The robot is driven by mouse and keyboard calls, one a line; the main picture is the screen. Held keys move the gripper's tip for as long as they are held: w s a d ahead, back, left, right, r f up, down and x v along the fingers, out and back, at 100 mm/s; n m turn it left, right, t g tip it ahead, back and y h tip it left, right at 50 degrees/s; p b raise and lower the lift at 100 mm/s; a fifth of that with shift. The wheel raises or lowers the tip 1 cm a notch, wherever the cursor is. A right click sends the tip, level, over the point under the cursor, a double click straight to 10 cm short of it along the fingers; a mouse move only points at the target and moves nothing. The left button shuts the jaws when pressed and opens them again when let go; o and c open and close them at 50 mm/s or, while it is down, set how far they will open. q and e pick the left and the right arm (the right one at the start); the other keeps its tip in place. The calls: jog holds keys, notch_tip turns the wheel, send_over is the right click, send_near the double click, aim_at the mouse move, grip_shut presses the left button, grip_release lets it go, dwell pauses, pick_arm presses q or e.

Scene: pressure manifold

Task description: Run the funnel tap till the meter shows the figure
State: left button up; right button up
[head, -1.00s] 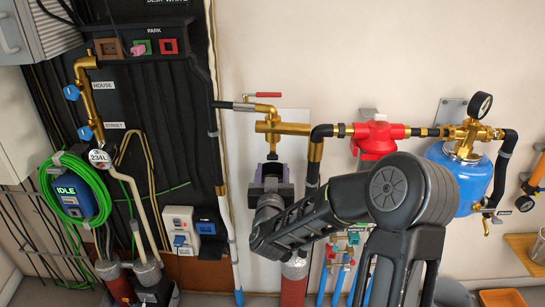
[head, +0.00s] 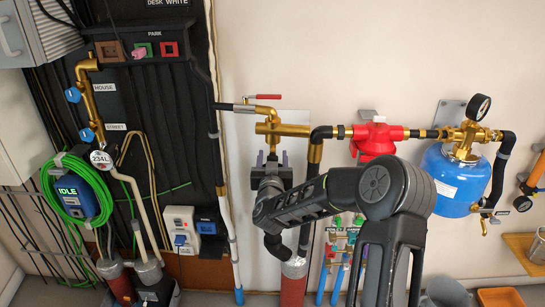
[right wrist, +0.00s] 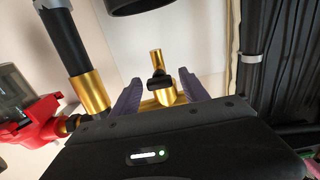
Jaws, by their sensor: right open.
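The round white meter (head: 100,157) on the left pipe reads 234L in the head view. A brass tap body (head: 282,128) on the wall has a red lever (head: 264,96) above it. My right gripper (head: 271,156) is open just below that brass body. In the right wrist view, a brass tap (right wrist: 162,92) with a black handle (right wrist: 159,80) shows between the spread purple fingers, with gaps at both sides. I cannot tell whether anything touches. A dark round rim (right wrist: 140,5) is cut off at that view's top. My left gripper is out of view.
A red regulator (head: 373,138) and a blue tank (head: 458,178) with a gauge (head: 480,106) stand to the right. A black pipe (right wrist: 65,40) runs close beside the fingers. A green cable coil (head: 66,190) hangs around the IDLE unit (head: 80,192) at left.

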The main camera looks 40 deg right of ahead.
jog(key=shift+c, duration=0.5)
grip_shut()
